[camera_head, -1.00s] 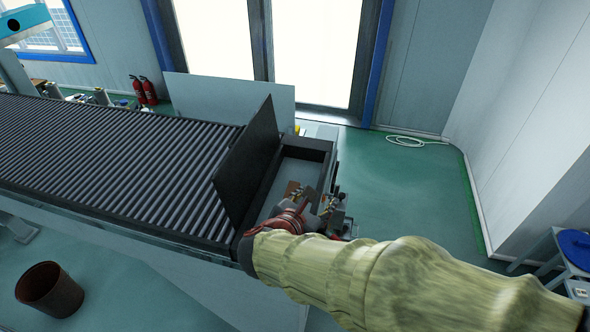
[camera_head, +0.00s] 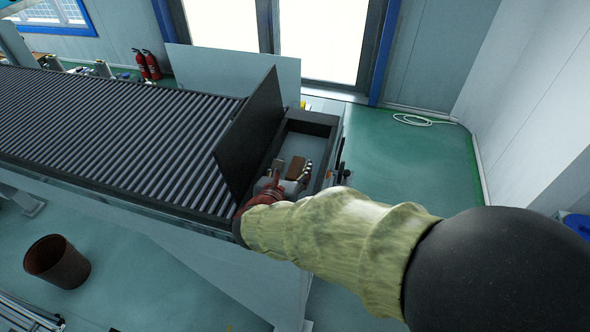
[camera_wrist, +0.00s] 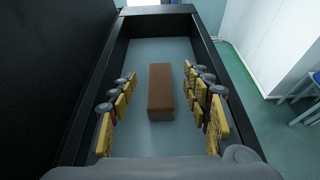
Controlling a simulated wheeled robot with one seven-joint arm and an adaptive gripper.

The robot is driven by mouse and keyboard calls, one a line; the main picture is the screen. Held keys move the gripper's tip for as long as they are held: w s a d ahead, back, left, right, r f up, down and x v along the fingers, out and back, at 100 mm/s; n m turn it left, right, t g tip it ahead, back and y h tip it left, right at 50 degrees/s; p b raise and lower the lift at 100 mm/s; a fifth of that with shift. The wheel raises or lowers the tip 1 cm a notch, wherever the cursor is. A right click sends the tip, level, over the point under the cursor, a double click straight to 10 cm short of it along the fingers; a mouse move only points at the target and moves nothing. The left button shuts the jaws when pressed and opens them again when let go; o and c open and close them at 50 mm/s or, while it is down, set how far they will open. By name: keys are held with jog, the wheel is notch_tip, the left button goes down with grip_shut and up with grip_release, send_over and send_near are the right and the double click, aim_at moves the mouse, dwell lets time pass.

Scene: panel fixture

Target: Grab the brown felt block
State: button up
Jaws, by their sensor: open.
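The brown felt block (camera_wrist: 160,92) lies on the light grey floor of a dark-walled tray (camera_wrist: 218,75) in the wrist view, its long side pointing away from me. My gripper (camera_wrist: 163,115) is open, with one yellow-padded finger on each side of the block. There is a visible gap between the block and each finger. In the head view the block (camera_head: 295,167) shows small inside the tray (camera_head: 310,126), just beyond my gripper (camera_head: 291,172). I cannot tell how high the fingers are above the tray floor.
A tall dark panel (camera_head: 249,135) stands along the tray's left side, next to the roller conveyor (camera_head: 120,130). The tray walls are close around my gripper. A brown bin (camera_head: 57,262) stands on the floor at lower left.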

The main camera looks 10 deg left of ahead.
aim_at(297, 161)
jog(key=shift+x, duration=1.6)
jog(key=shift+c, duration=1.2)
jog(key=c, duration=1)
jog(key=shift+o, duration=0.2)
